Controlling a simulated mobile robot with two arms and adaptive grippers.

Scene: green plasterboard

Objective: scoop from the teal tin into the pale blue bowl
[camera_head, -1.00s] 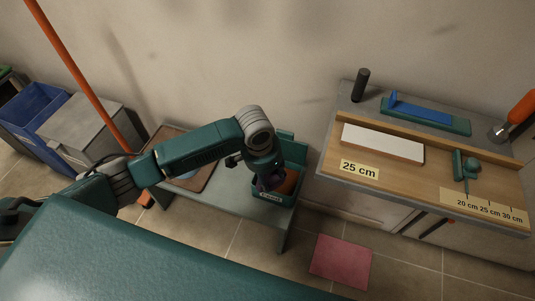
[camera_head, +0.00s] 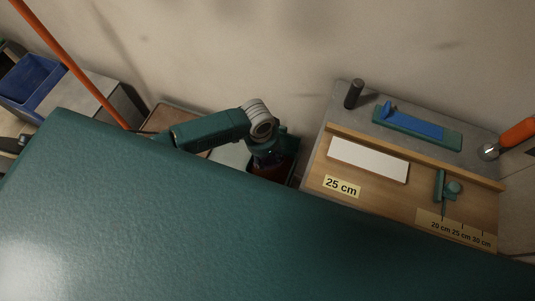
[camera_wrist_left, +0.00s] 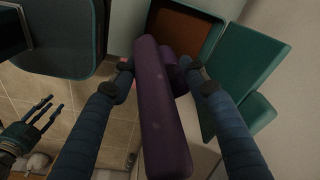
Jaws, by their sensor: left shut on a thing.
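My left gripper (camera_head: 268,161) reaches down at the teal tin (camera_head: 292,150), which has brown-orange contents (camera_wrist_left: 182,38) in the left wrist view. There, its two dark blue fingers (camera_wrist_left: 160,74) are shut on a purple handle (camera_wrist_left: 160,125), likely the scoop's. The handle's far end overlaps the tin's opening; the scoop's bowl is hidden, so I cannot tell whether it touches the contents. A dark hand with spread fingers, apparently my right gripper (camera_wrist_left: 48,112), shows at the left of the wrist view, open and empty. The pale blue bowl is not discernible now.
A brown tray (camera_head: 165,117) lies left of the tin, partly behind my arm. A workbench (camera_head: 480,193) with a white board (camera_head: 368,159) and a 25 cm label stands right. An orange pole (camera_head: 70,67) slants at the left, near blue bins (camera_head: 35,85).

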